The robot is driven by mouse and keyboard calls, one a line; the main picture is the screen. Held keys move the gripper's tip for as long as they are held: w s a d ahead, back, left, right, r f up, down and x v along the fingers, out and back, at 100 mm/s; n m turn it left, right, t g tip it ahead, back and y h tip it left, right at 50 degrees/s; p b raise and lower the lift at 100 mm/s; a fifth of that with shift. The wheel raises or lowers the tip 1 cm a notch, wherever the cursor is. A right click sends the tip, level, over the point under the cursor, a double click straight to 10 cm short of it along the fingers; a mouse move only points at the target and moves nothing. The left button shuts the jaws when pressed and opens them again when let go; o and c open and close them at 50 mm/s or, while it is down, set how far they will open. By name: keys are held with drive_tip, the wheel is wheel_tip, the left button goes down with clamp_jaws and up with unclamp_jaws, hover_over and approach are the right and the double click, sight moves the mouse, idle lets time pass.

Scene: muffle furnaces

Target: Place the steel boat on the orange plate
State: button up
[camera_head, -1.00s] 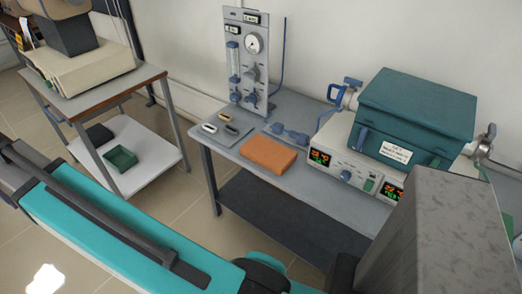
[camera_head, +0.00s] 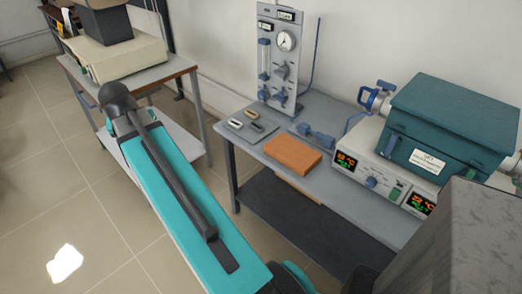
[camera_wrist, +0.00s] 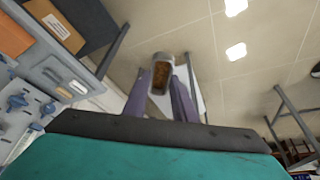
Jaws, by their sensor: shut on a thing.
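My gripper (camera_wrist: 160,92) shows in the wrist view, its two purple-grey fingers shut on a grey, metal-looking boat (camera_wrist: 160,59) with brown material inside. The held boat is in the air, over the floor in that view. The orange plate (camera_head: 293,153) lies on the grey bench in the head view, empty on top. It also shows at the left edge of the wrist view (camera_wrist: 11,38), apart from my gripper. My gripper and the held boat are not visible in the head view.
Several small boats lie on a grey tray (camera_head: 241,133) left of the orange plate. A blue-handled tool (camera_head: 314,135) lies behind the plate. A gas panel (camera_head: 281,55) stands at the back. The teal furnace (camera_head: 446,118) and its controller (camera_head: 372,180) stand at the right.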

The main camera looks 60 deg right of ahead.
drive_tip(key=s+d+f+m+g+h+b, duration=0.1)
drive_tip(key=s+d+f+m+g, duration=0.3)
drive_tip(key=s+d, duration=0.6)
drive_tip(key=s+d+f+m+b, duration=0.2)
drive_tip(key=s+d+m, duration=0.4)
drive_tip(key=s+d, duration=0.45)
drive_tip(key=s+d+f+m+g, duration=0.1)
drive_tip(key=s+d+m, duration=0.2)
drive_tip(key=s, duration=0.5)
drive_tip(key=s+d+f+m+g+y+b, duration=0.1)
drive_tip(key=s+m, duration=0.3)
drive_tip(key=s, duration=0.5)
drive_tip(key=s+d+f+m+g+y+b, duration=0.1)
drive_tip(key=s+d+f+m, duration=0.2)
drive_tip(key=s, duration=0.6)
drive_tip(key=shift+d+m, duration=0.3)
drive_tip(key=shift+d, duration=0.5)
drive_tip(key=shift+w, duration=0.1)
drive_tip(key=p, duration=0.3)
hover_over(292, 150)
drive_tip(key=shift+w+d+f, duration=0.1)
drive_tip(key=shift+f, duration=0.7)
drive_tip(key=shift+f, duration=0.1)
